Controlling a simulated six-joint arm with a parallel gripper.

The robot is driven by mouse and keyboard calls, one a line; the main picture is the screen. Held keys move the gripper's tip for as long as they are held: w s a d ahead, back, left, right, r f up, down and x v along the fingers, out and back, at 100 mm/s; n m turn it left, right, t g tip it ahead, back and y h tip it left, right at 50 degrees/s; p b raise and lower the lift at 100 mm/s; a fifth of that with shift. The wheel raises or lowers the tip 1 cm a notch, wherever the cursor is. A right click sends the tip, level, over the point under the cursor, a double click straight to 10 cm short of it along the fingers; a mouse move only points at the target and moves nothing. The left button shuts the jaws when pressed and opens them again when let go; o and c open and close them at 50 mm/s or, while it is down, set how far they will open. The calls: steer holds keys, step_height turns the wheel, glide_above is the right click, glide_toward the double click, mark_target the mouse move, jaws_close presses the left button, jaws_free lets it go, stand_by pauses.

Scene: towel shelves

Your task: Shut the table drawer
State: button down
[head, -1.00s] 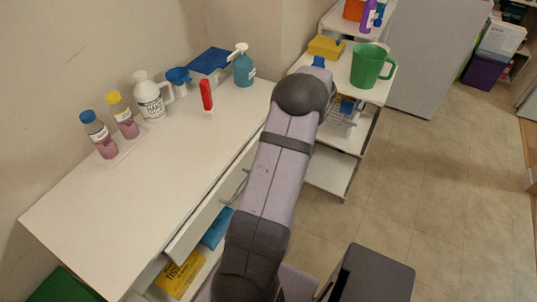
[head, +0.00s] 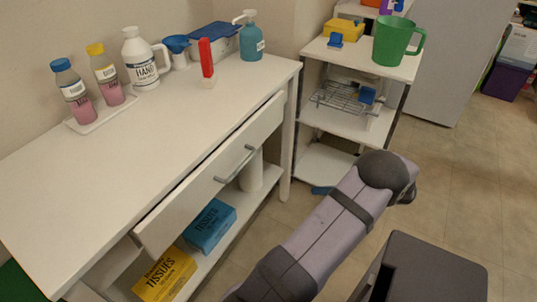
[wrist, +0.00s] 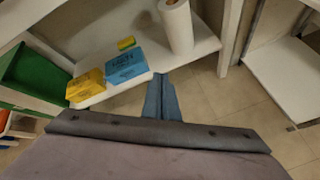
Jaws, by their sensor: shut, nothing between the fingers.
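The table drawer (head: 190,195) is the white front with a metal bar handle (head: 235,163) under the white tabletop (head: 150,130) in the head view. Its front stands a little out from the table edge, so it looks partly open; its inside is hidden. My gripper (wrist: 162,97) shows in the wrist view as two blue fingers, shut together with nothing between them. It is over the floor in front of the lower shelf, apart from anything. In the head view my arm reaches in from the bottom, to the right of the drawer.
Yellow (head: 167,275) and blue (head: 210,226) tissue boxes and a white roll (head: 250,170) sit on the lower shelf. Bottles and a red-topped item (head: 206,57) stand on the tabletop. A shelf rack (head: 340,122) stands right. A dark bin (head: 430,270) is at the lower right.

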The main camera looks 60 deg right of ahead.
mark_target(258, 134)
steer(key=w+r+n+t, duration=0.2)
steer(key=r+n+t, duration=0.1)
steer(key=r, duration=0.4)
steer(key=w+a+r+n+t, duration=0.1)
steer(key=w+r+n+t, duration=0.1)
steer(key=r, duration=0.5)
steer(key=shift+w+a+r+n+t+y, duration=0.15)
steer(key=shift+w+r+n+t+y, duration=0.15)
steer(key=shift+n+t, duration=0.6)
steer(key=w, duration=1.3)
steer(key=shift+w+f+b, duration=0.1)
steer(key=shift+w+b, duration=0.25)
steer(key=shift+b, duration=0.05)
steer(key=shift+w, duration=0.2)
